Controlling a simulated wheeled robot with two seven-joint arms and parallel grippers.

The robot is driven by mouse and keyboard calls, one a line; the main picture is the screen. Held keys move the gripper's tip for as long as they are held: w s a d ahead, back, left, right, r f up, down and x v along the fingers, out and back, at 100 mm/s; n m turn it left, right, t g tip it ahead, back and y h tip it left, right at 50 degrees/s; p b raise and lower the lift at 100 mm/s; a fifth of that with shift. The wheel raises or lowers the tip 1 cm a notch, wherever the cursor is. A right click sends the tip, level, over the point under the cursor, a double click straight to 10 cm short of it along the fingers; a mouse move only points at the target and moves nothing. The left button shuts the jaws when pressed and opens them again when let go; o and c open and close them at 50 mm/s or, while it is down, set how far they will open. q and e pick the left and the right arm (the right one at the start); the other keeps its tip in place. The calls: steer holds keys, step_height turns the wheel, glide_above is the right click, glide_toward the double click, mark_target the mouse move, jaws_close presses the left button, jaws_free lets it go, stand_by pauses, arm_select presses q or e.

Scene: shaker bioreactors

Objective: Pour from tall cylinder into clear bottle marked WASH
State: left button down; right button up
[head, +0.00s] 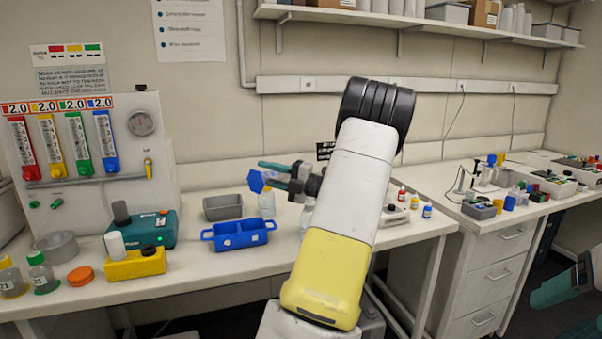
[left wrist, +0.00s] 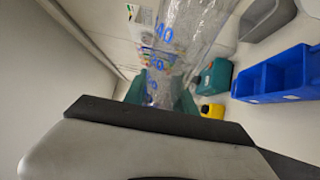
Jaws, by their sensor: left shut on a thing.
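My left gripper (head: 282,177) is shut on the tall clear cylinder (left wrist: 175,45), which has blue graduation marks between the teal fingers in the left wrist view. A blue hexagonal piece (head: 256,181), apparently the cylinder's base, shows left of the fingers in the head view; the cylinder looks tilted, its mouth hidden. A clear bottle (head: 267,204) stands on the bench just below the gripper. Another clear vessel (head: 306,215) is partly hidden by my left arm. I cannot read WASH on either. My right gripper (head: 566,300) is at the lower right, apparently open and empty.
A blue divided tray (head: 239,243) and grey bin (head: 222,207) stand left of the bottle. A teal device (head: 152,230) and yellow block (head: 135,266) are farther left. Small capped bottles (head: 414,201) stand right of my arm.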

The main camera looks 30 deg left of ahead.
arm_select(q)
steer(key=shift+s+f+n+h, duration=0.1)
steer(key=shift+f+n+h, duration=0.7)
steer(key=shift+f+n, duration=1.2)
steer(key=shift+r, duration=0.1)
steer(key=w+d+f+n+t+h, duration=0.1)
steer(key=w+f+n+t+h, duration=0.2)
steer(key=w+f+n, duration=0.2)
steer(key=shift+f+n+t+h, duration=0.4)
steer(key=shift+f+n, duration=1.3)
steer(key=shift+n, duration=0.6)
steer(key=shift+w, duration=0.1)
